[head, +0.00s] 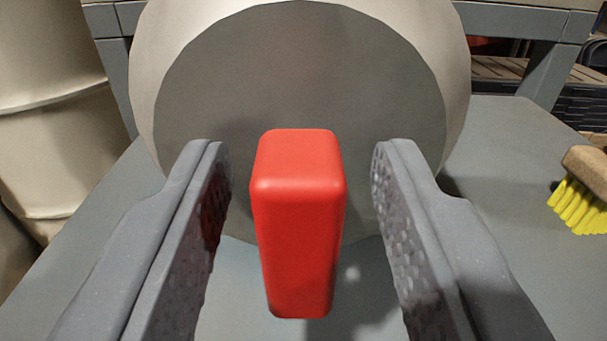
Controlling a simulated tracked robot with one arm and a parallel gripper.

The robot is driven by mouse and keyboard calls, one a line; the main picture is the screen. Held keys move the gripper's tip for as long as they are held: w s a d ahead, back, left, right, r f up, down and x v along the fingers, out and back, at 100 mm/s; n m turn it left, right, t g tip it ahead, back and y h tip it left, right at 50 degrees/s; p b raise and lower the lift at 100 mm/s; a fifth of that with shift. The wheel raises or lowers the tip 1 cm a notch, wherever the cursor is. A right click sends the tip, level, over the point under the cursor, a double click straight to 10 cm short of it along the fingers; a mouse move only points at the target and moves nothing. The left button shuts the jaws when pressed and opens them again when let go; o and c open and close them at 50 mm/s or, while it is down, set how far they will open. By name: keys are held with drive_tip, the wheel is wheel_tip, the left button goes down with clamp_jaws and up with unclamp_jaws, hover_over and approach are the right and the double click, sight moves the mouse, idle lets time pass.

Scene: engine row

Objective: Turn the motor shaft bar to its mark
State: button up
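The red shaft bar (298,225) stands upright in the middle of the view, in front of the round grey end face of the motor (300,70). My gripper (302,160) is open, with one finger on each side of the bar. A gap shows between the bar and each finger, so neither finger touches it. The bar's red colour reflects on the inner face of the left finger. No mark shows on the visible part of the motor face; the bar and fingers hide its lower part.
The motor rests on a grey bench top (500,150). A brush (585,190) with yellow bristles lies at the right edge. A cream drum (50,110) stands at the left. Dark crates (580,100) sit behind at the right.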

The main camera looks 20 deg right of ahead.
clamp_jaws()
